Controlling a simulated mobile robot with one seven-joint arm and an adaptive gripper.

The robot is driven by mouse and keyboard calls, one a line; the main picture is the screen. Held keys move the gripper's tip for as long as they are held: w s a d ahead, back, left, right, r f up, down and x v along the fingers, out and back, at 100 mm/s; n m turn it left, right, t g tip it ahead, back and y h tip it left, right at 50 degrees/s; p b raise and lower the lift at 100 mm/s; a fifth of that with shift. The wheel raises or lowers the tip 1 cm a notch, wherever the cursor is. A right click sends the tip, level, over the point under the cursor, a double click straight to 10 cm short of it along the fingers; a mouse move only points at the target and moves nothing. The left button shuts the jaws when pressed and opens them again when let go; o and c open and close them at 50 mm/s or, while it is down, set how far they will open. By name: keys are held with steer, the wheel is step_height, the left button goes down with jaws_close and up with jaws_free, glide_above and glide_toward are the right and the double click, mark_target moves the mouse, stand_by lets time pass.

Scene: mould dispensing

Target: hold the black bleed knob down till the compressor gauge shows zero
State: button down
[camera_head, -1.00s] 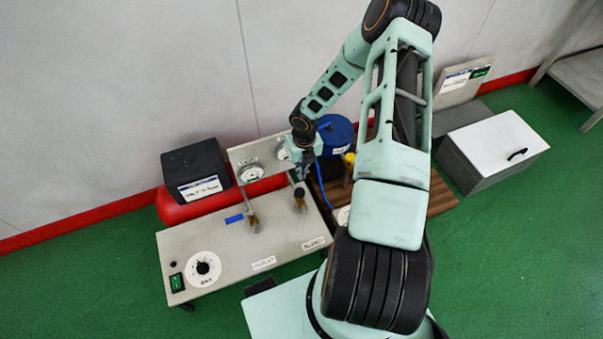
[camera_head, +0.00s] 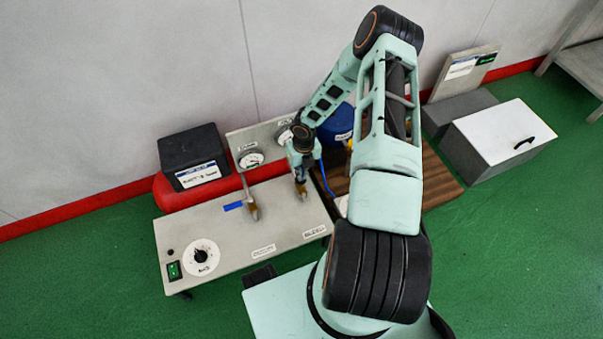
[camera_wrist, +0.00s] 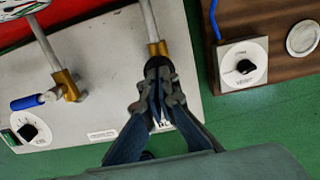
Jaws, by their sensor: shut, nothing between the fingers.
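The grey compressor panel (camera_head: 235,265) stands on the floor at left. It also shows in the wrist view (camera_wrist: 110,75). My gripper (camera_head: 301,178) is shut and points down over the right-hand brass fitting (camera_wrist: 157,48). In the wrist view, its fingertips (camera_wrist: 160,78) meet at the dark top of that fitting. The black bleed knob is hidden or merged with the fingertips there; I cannot tell whether they touch it or press it down. A gauge (camera_head: 250,159) on the upright plate faces forward, its needle too small to read. A second gauge (camera_head: 283,137) is partly behind my arm.
A second brass fitting (camera_head: 252,212) and a blue lever (camera_head: 232,206) stand left of my gripper. A dial (camera_head: 201,257) and green switch (camera_head: 174,270) are at front left. A red tank (camera_head: 165,195) lies behind. A wooden board (camera_wrist: 290,70) is at right.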

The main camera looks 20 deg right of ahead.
step_height(320, 180, down, 2)
steer(key=shift+b, duration=0.55)
steer(key=shift+r, duration=0.1)
stand_by(4.6)
